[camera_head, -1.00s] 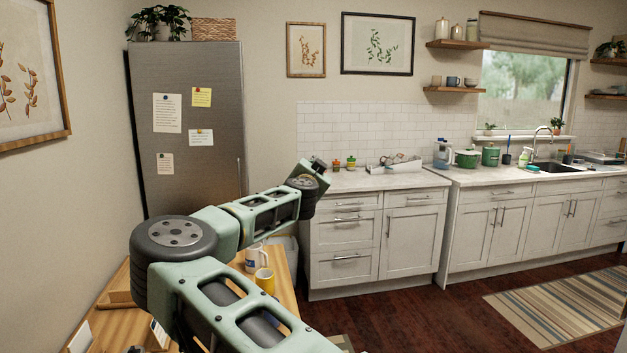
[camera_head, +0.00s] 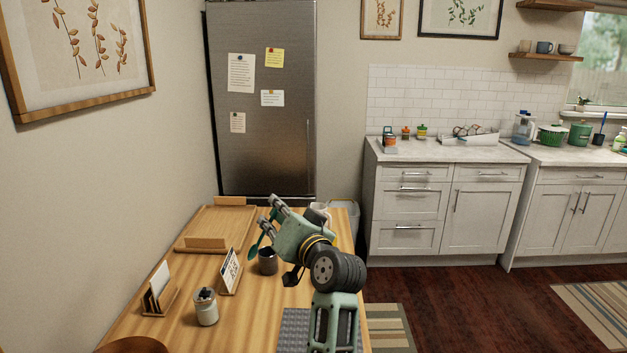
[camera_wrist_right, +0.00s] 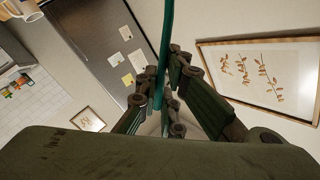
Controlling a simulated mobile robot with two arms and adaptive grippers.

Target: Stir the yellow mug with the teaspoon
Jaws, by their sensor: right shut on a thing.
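My right gripper (camera_head: 268,214) is above the wooden table, tilted up to the left, and is shut on a teal teaspoon (camera_head: 262,237). The teaspoon hangs with its bowl end down, close to a dark mug (camera_head: 267,263) in the picture; whether they touch is unclear. In the right wrist view the teaspoon (camera_wrist_right: 164,50) runs between the fingers (camera_wrist_right: 163,98). A pale mug with a handle (camera_wrist_right: 20,9) is cut off at the wrist view's top left corner. My left gripper is not in view.
The table (camera_head: 185,290) bears a wooden tray (camera_head: 215,222), a standing card (camera_head: 231,270), a card holder (camera_head: 158,291), a lidded jar (camera_head: 206,308) and a grey mat (camera_head: 294,328). A white mug (camera_head: 320,208) stands behind my right gripper. The fridge (camera_head: 262,130) stands behind the table.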

